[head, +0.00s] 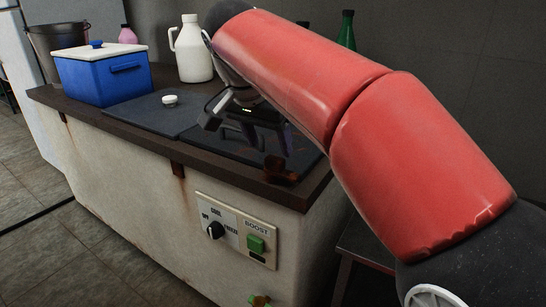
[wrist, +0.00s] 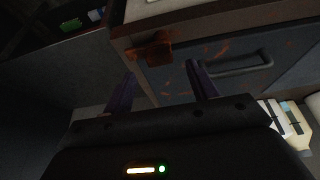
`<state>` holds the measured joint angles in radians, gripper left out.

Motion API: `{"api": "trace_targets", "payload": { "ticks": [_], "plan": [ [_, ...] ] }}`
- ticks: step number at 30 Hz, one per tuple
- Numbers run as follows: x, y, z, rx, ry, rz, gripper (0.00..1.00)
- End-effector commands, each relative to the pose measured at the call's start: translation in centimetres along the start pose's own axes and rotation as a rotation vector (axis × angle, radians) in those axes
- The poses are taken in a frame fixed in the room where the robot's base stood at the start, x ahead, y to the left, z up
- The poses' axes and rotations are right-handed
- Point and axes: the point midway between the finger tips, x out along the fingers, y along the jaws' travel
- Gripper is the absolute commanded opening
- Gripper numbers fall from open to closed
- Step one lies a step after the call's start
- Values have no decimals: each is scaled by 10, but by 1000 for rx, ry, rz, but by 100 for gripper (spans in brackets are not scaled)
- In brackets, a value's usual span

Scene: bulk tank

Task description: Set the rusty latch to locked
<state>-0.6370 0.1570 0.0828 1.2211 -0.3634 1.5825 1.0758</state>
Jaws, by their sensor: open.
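The rusty latch (head: 279,170) is a small brown-orange piece at the front right corner of the tank's dark top. It also shows in the wrist view (wrist: 152,48), on the tank's edge beside the lid. Whether it is set to locked cannot be told. My gripper (head: 268,140) is over the right part of the tank top, close to the latch and partly hidden by my red arm. In the wrist view my gripper (wrist: 164,76) has its two dark purple fingers spread with nothing between them. The latch appears just beyond the fingertips, nearer the left one.
A lid with a handle (wrist: 243,66) and rust flecks is beside the latch. A blue cooler (head: 100,80), a white jug (head: 193,52) and a bucket (head: 58,40) stand at the back left. A dial (head: 215,230) and a green boost button (head: 256,243) are on the tank front.

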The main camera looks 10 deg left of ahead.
Motion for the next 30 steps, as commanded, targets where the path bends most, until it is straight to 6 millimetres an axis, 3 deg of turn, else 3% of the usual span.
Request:
{"api": "trace_targets", "payload": {
  "ticks": [3, 9, 19, 30],
  "plan": [
    [22, 1, 0, 1, -1, 2, 58],
    [42, 1, 0, 0, 0, 0, 58],
    [45, 1, -1, 0, 1, -1, 58],
    [45, 1, -1, 0, 1, -1, 14]
  ]
}}
